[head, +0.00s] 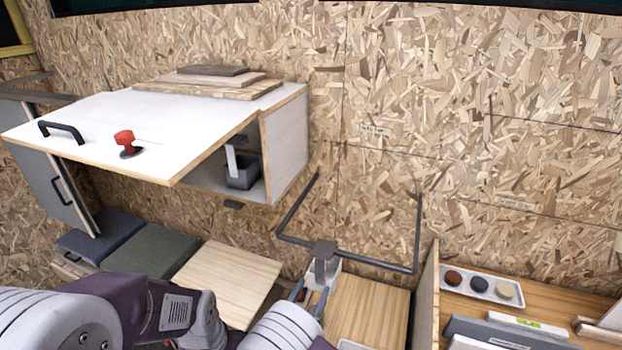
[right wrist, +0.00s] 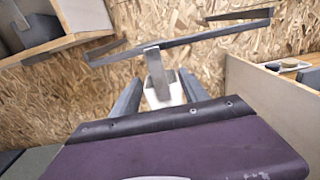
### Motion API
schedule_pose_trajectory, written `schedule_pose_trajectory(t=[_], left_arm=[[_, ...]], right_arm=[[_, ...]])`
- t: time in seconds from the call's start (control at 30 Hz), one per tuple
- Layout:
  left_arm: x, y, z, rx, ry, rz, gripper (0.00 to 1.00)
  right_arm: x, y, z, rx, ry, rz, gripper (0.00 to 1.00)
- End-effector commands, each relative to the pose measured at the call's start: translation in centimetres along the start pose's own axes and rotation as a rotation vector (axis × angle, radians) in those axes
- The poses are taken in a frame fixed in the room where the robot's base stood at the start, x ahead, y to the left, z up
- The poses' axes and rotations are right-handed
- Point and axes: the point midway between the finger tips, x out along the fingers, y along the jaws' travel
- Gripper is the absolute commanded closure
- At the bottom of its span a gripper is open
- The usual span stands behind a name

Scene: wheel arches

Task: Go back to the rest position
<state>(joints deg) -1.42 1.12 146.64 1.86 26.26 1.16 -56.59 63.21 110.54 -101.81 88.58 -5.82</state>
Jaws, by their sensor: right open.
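My right gripper (head: 313,297) is low in the middle of the head view, in front of the wooden wall. Its two grey fingers stand apart in the right wrist view (right wrist: 160,88), and it is open. A white block with a grey upright piece (right wrist: 155,68) shows between and beyond the fingers. I see no grip on it, and cannot tell whether a finger touches it. My left arm comes in at the lower left of the head view, but its gripper is not visible.
A dark U-shaped bar (head: 350,258) spans above the right gripper. A white cabinet (head: 285,145) with a raised, handled panel (head: 90,125) juts out at upper left. A wooden divider (head: 427,295) and a shelf with a tray of round pieces (head: 480,286) stand right.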

Motion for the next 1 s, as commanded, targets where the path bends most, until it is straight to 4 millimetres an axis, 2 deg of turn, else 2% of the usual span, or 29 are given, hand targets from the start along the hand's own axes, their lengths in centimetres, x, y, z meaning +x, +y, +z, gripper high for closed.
schedule_pose_trajectory(t=[0.07, 0.17, 0.2, 0.23, 0.27, 0.3, 0.37, 0.4, 0.47, 0.5, 0.6, 0.7, 0.8, 1.0], left_arm=[[0.5, 0.0, 0.1, 0.000, 0.000, 0.000, 0.64], [1.7, 0.0, 0.2, 0.000, 0.000, 0.000, 0.64], [2.2, 0.0, 0.3, 0.000, 0.000, 0.000, 0.64], [2.7, -0.1, 0.3, 0.000, 0.000, 0.000, 0.64], [3.1, -0.1, 0.4, 0.000, -0.001, 0.000, 0.64], [3.8, -0.1, 0.4, 0.000, -0.001, 0.000, 0.64], [4.9, -0.1, 0.5, 0.000, -0.001, 0.000, 0.64], [5.6, -0.1, 0.6, 0.000, -0.001, 0.000, 0.64], [6.4, -0.1, 0.7, 0.000, -0.001, 0.000, 0.64], [6.9, -0.1, 0.7, 0.000, -0.001, 0.000, 0.64], [7.7, -0.1, 0.8, 0.000, 0.000, 0.000, 0.64], [8.0, -0.2, 0.9, 0.000, 0.000, 0.000, 0.64], [8.0, -0.2, 0.9, 0.000, 0.000, 0.000, 0.64], [7.9, -0.2, 0.8, 0.000, 0.000, 0.000, 0.64]], right_arm=[[1.1, -2.6, -0.2, 0.027, 0.039, -0.097, 0.48], [2.6, -10.0, -1.2, 0.123, 0.155, -0.369, 0.48], [2.4, -13.8, -1.9, 0.190, 0.217, -0.513, 0.48], [1.9, -16.6, -2.5, 0.251, 0.266, -0.628, 0.48], [1.0, -19.2, -3.2, 0.322, 0.314, -0.746, 0.48], [-0.8, -22.4, -4.3, 0.440, 0.378, -0.912, 0.48], [-4.6, -26.1, -6.3, 0.679, 0.470, -1.185, 0.48], [-7.2, -27.1, -7.5, 0.865, 0.514, -1.353, 0.48], [-10.1, -27.0, -8.8, 1.157, 0.548, -1.564, 0.48], [-11.1, -26.3, -9.2, 1.348, 0.548, -1.674, 0.48], [-11.6, -24.5, -9.3, 1.768, 0.497, -1.849, 0.48], [-10.9, -23.6, -8.8, 2.035, 0.429, -1.917, 0.48], [-10.4, -23.4, -8.3, 2.143, 0.394, -1.936, 0.48], [-10.4, -23.3, -8.2, 2.149, 0.393, -1.938, 0.48]])
